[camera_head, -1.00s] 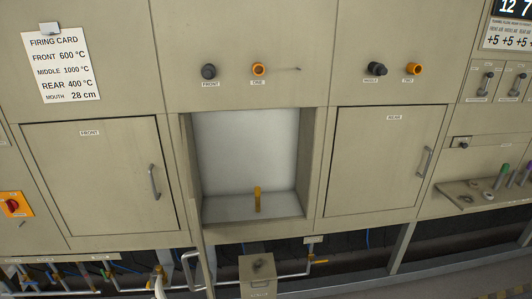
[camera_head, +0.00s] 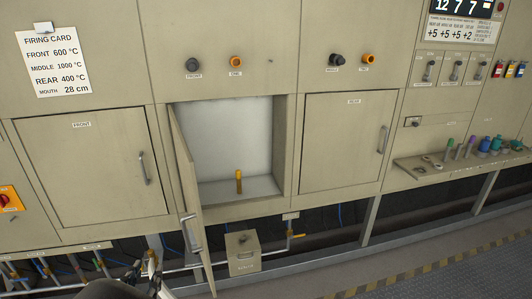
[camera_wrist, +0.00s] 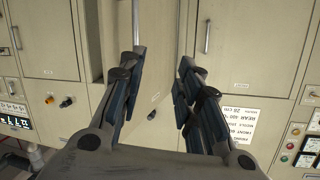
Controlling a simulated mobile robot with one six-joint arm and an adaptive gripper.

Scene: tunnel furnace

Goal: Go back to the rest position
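My gripper (camera_wrist: 160,60) is open in the wrist view, its two dark fingers apart with nothing held between them. Beige cabinet panels show behind the fingers, and the printed firing card (camera_wrist: 243,122) appears upside down to the right. A metal door handle (camera_wrist: 137,22) shows beyond the left fingertip, with no clear contact. In the head view, a dark part of my arm (camera_head: 104,290) shows at the lower left edge; the fingers cannot be made out clearly there.
The narrow middle door (camera_head: 192,190) stands open at the left of a recess (camera_head: 236,130) with a yellow upright piece (camera_head: 239,181) inside. A small box (camera_head: 243,253) hangs below. A shelf with coloured pegs (camera_head: 425,170) juts out at right. Floor at lower right is clear.

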